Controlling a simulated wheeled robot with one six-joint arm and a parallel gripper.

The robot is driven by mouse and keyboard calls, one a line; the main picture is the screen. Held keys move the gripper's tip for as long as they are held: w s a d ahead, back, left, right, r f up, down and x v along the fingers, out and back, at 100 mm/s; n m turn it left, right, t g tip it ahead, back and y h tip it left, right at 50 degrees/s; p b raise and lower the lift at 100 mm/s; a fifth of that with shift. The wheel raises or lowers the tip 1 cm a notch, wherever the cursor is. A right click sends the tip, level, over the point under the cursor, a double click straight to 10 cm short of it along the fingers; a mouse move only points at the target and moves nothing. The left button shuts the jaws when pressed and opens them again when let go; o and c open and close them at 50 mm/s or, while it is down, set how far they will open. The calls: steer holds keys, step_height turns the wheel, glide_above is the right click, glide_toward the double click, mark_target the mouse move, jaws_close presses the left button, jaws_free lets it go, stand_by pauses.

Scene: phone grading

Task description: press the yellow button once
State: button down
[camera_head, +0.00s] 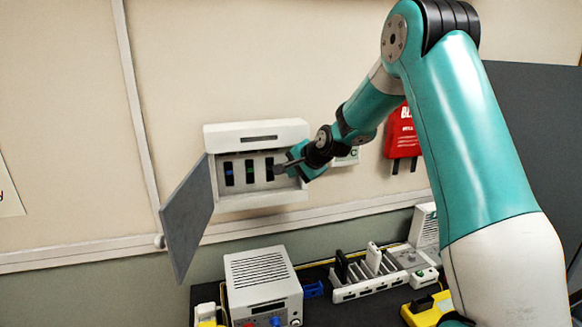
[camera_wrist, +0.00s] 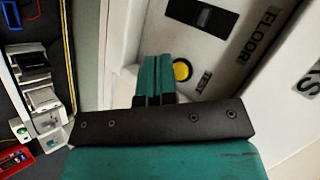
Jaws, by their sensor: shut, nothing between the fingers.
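The yellow button (camera_wrist: 182,70) is round with a dark rim and sits on a white panel (camera_wrist: 205,50) in the wrist view. My gripper (camera_wrist: 157,65) is shut and empty. Its green fingertips are just left of the button in that view; I cannot tell whether they touch the panel. In the head view my gripper (camera_head: 280,168) is at the right side of the open white wall box (camera_head: 300,134). I do not see the yellow button in that view.
The box's grey door (camera_head: 188,217) hangs open to the left. Switches with blue, green and dark parts are inside the box. Below are a white vented device (camera_head: 257,268) and a slotted rack (camera_head: 350,291) on a dark bench. A red bag (camera_head: 403,135) hangs on the right.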

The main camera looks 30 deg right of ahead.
steer(key=shift+w, duration=0.1)
steer(key=shift+w+d, duration=0.1)
steer(key=shift+w, duration=0.25)
steer(key=shift+w, duration=0.25)
stand_by(0.5)
steer(key=shift+w+d+r, duration=0.15)
steer(key=shift+w+r, duration=0.1)
steer(key=shift+r, duration=0.1)
stand_by(0.8)
steer(key=shift+s+f, duration=0.25)
steer(key=shift+s, duration=0.25)
steer(key=s, duration=0.1)
steer(key=s+a+b, duration=0.1)
steer(key=s, duration=0.2)
steer(key=shift+s+a+f, duration=0.1)
steer(key=shift+s+a, duration=0.25)
steer(key=shift+s, duration=0.05)
